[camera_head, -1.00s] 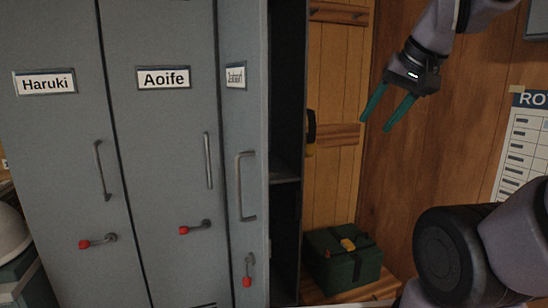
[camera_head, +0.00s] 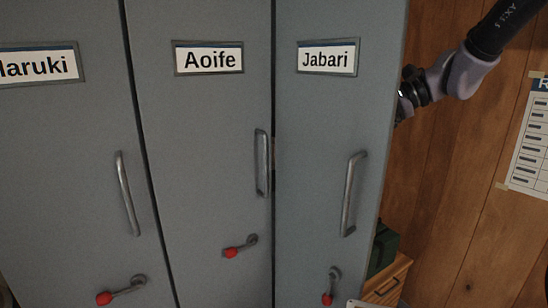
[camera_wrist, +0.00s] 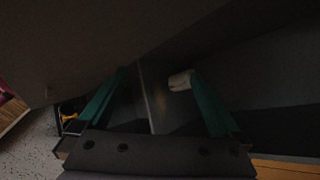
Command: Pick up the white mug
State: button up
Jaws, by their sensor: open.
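A small pale, whitish rounded object (camera_wrist: 180,80), likely the white mug, shows in the wrist view in a dark space. It is beside the tip of the right finger and lies partly between the fingers as seen from the wrist. Whether it touches a finger cannot be told. My gripper (camera_wrist: 160,74) is open, its two green fingers spread apart with nothing held. In the head view, my arm reaches behind the right edge of the grey Jabari door (camera_head: 325,130), which hides my gripper and the mug.
The grey Aoife door (camera_head: 200,120) and Haruki door (camera_head: 70,150) stand to the left, with handles and red-tipped levers. A green box (camera_head: 383,248) sits on a wooden cabinet (camera_head: 388,280) behind the Jabari door. Dark panels lie close around my gripper in the wrist view.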

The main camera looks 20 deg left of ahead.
jog(key=w+a+f+m+t+y, duration=0.1)
jog(key=w+a+f+m+t, duration=0.1)
jog(key=w+a+f+m, duration=0.2)
jog(key=w+a+f+m+t+y, duration=0.2)
jog(key=w+a+f+m, duration=0.2)
jog(key=w+a+f, duration=0.1)
jog(key=w+a+f+m+t+y, duration=0.1)
jog(key=w+a+f+m+t, duration=0.1)
jog(key=w+a+f+m, duration=0.2)
jog(key=shift+w+a+f+m+y, duration=0.3)
jog(key=shift+a+f+m+y, duration=0.1)
jog(key=shift+a+f+m, duration=0.35)
send_near(273, 139)
jog(key=shift+s+a+f+t, duration=0.3)
jog(key=shift+s+a+f, duration=0.7)
jog(key=shift+s+a, duration=0.15)
jog(key=shift+x, duration=3.15)
jog(key=shift+c, duration=0.3)
jog(key=c, duration=1.4)
